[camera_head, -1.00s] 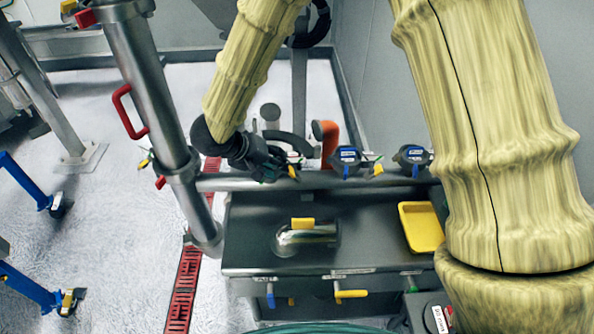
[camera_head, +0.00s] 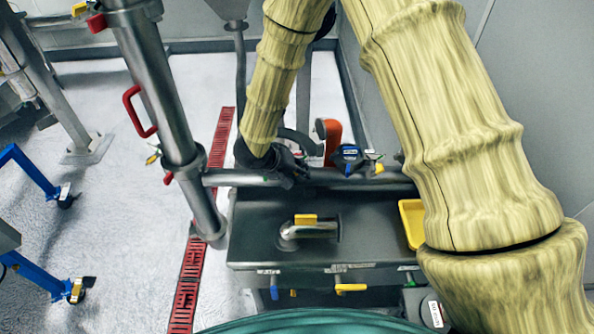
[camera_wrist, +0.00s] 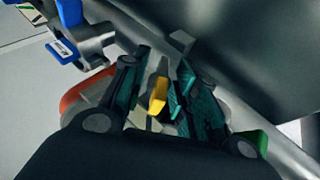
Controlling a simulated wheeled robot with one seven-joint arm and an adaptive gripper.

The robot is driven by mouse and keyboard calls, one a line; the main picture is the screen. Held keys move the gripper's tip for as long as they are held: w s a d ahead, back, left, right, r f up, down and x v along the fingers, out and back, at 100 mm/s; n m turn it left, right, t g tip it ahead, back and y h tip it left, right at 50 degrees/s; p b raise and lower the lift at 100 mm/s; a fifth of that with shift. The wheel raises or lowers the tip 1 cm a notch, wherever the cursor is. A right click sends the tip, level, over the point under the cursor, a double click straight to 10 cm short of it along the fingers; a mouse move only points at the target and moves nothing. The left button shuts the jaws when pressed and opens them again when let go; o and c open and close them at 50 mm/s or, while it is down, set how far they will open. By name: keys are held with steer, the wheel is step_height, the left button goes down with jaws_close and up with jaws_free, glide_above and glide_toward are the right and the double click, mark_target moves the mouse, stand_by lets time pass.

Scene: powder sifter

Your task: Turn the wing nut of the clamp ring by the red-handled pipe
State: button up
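The grey vertical pipe (camera_head: 160,90) with a red handle (camera_head: 138,110) stands at the left in the head view. A grey horizontal pipe (camera_head: 232,178) runs right from its lower part. My gripper (camera_head: 290,172) is over this pipe, right of the red-handled pipe. In the wrist view, a yellow wing nut (camera_wrist: 157,95) shows in the gap between the dark, teal-padded fingers of my gripper (camera_wrist: 165,88). The fingers stand apart. I cannot tell whether either touches the nut. The clamp ring around it is mostly hidden by my gripper.
A blue-and-yellow clamp (camera_head: 350,158) sits on the pipe to the right, near an orange-red curved part (camera_head: 331,138). Below is a dark steel box (camera_head: 265,215) with a yellow-topped elbow (camera_head: 308,228) and yellow tray (camera_head: 410,222). A wall closes the right side.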

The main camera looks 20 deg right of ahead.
jaws_close()
